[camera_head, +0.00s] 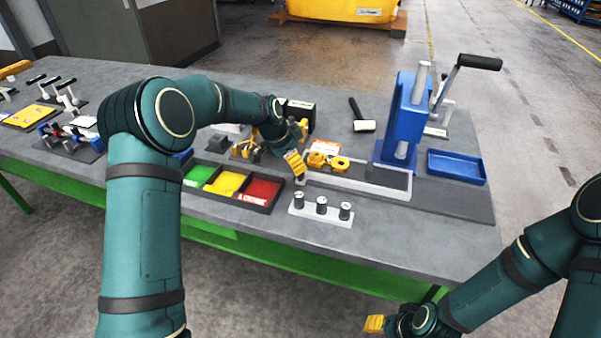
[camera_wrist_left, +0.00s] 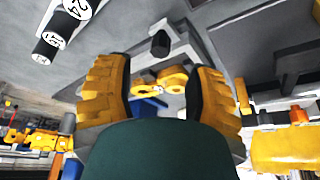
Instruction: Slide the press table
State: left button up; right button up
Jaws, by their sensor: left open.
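The blue press (camera_head: 402,120) stands upright at the right of the bench, its black-gripped lever pointing right. The press table (camera_head: 380,188) is a long, low grey slide in front of and left of the press. A small dark knob (camera_wrist_left: 160,43) shows ahead of my fingers in the left wrist view; I cannot tell whether they touch it. My left gripper (camera_head: 297,164) is open, at the slide's left end; its yellow fingers also show in the left wrist view (camera_wrist_left: 165,72). My right gripper (camera_head: 376,323) is low, off the bench front, its fingers partly hidden.
A yellow part (camera_head: 328,160) lies just behind the slide. A white rack (camera_head: 300,211) with three dark cylinders stands in front. A bin tray (camera_head: 270,207) with green, yellow and red sections is left. A blue tray (camera_head: 456,166) and a mallet (camera_head: 363,125) are near the press.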

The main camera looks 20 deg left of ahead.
pick_arm(q)
jog(key=x, duration=0.5)
jog(key=shift+w+d+f, duration=0.1)
jog(key=shift+f, duration=0.2)
jog(key=shift+o, duration=0.3)
grip_shut()
